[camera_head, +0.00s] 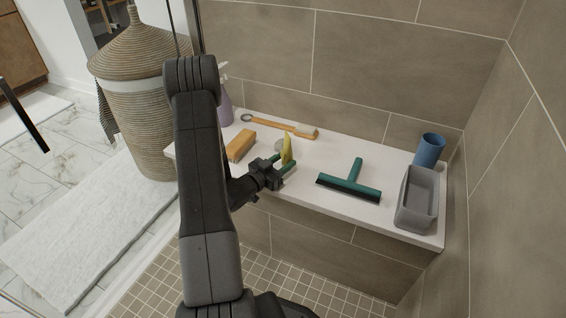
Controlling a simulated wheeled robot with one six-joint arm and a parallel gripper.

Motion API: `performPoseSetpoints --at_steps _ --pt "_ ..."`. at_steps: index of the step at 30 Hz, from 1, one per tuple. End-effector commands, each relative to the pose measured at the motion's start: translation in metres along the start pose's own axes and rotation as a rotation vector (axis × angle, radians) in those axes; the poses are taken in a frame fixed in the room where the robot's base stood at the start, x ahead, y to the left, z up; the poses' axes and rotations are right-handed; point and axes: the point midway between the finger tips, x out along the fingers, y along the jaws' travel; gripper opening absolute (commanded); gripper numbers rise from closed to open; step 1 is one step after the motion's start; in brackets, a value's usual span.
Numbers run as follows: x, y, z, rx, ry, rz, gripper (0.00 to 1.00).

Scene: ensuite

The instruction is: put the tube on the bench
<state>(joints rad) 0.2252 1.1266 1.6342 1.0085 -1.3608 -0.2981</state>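On the bench are a wooden brush (241,145), a long-handled brush (280,126), a round grey item (279,146), a green squeegee (350,184), a blue cup (429,150) and a grey tray (403,218). A spray bottle (224,105) stands at the left end. A wicker basket (140,100) stands further left.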

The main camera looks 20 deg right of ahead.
Motion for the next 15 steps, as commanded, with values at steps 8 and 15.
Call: performPoseSetpoints --at_steps 8,15 --pt "0.0000 0.0001 -0.0007 0.000 0.000 0.000 0.57" --pt "-0.0024 -0.0005 -0.0069 -0.001 -0.001 -0.001 0.57"
